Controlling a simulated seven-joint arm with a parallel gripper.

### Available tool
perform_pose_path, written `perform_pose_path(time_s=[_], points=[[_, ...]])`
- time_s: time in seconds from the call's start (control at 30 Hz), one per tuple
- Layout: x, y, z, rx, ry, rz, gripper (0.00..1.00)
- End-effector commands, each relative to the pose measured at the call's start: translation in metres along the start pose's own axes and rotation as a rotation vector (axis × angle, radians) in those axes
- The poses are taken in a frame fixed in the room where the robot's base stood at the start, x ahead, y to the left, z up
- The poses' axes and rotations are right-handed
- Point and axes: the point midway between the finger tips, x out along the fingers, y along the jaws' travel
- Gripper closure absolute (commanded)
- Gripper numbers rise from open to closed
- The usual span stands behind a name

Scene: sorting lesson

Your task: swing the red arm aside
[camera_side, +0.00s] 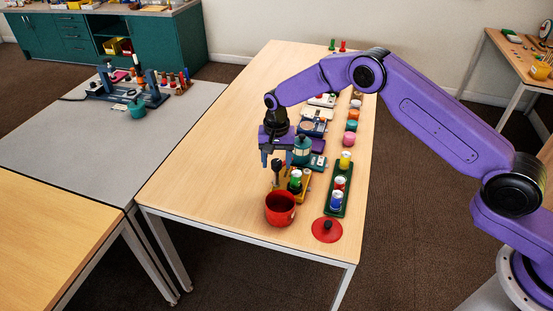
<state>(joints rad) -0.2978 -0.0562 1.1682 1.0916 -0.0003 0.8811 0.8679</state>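I cannot make out a red arm as a separate part in the side view. No held object is visible.
A teal canister (301,151) stands close to the right of my gripper. A green tray (336,202) with several coloured jars lies to the right. More small items line the wooden table (210,178) farther back. Its left strip is clear. A grey table (70,138) adjoins.

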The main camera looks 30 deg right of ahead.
Motion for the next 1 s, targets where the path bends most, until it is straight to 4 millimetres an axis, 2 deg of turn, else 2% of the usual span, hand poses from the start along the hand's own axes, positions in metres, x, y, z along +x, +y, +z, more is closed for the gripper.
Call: perform_pose_path(time_s=[0.03, 0.1, 0.17, 0.53, 1.0], points=[[-0.0002, 0.0000, 0.0000, 0.000, 0.000, 0.000, 0.56], [-0.0002, 0.0000, 0.0000, 0.000, 0.000, 0.000, 0.79], [-0.0002, 0.0000, 0.0000, 0.000, 0.000, 0.000, 0.96], [-0.0004, 0.0001, 0.0000, -0.057, -0.001, 0.000, 0.96], [-0.0005, 0.0002, 0.0000, -0.364, -0.001, 0.000, 0.96]])
